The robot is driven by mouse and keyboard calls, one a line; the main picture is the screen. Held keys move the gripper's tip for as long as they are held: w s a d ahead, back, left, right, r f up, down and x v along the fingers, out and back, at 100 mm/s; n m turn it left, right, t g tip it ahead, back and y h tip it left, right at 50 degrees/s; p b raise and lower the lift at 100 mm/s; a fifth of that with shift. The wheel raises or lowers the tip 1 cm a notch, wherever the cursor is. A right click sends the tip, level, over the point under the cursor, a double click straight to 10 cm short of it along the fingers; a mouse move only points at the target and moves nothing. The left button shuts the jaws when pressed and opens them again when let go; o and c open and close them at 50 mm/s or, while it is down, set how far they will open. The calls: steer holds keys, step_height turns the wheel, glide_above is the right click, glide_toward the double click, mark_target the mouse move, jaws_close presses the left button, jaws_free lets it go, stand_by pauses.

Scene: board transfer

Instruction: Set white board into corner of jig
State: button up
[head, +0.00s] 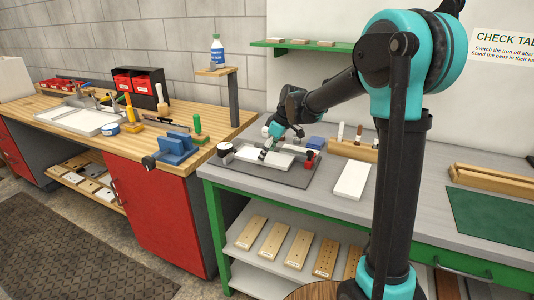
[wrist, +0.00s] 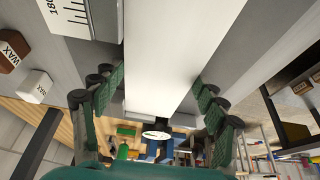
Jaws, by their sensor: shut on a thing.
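The white board (wrist: 165,60) fills the middle of the wrist view, lying between the two green-padded fingers of my gripper (wrist: 153,88). In the head view my gripper (head: 265,150) is low over the dark base plate of the jig (head: 290,177), shut on the white board (head: 280,160). The board looks about level, close to the plate. Whether it touches the plate or the jig's corner I cannot tell, since my gripper covers part of it.
Another white slab (head: 352,181) lies flat on the grey bench, right of the jig. A round black-and-white item (head: 226,151) stands at the jig's left, and a red-and-black piece (head: 309,158) at its right. A wooden block with pens (head: 352,150) stands behind.

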steer(key=shift+a, duration=0.1)
stand_by(0.3)
steer(key=o, duration=1.4)
steer(key=shift+r, duration=0.1)
steer(key=v, duration=1.1)
steer(key=shift+d+r, duration=0.25)
steer(key=shift+r, duration=0.1)
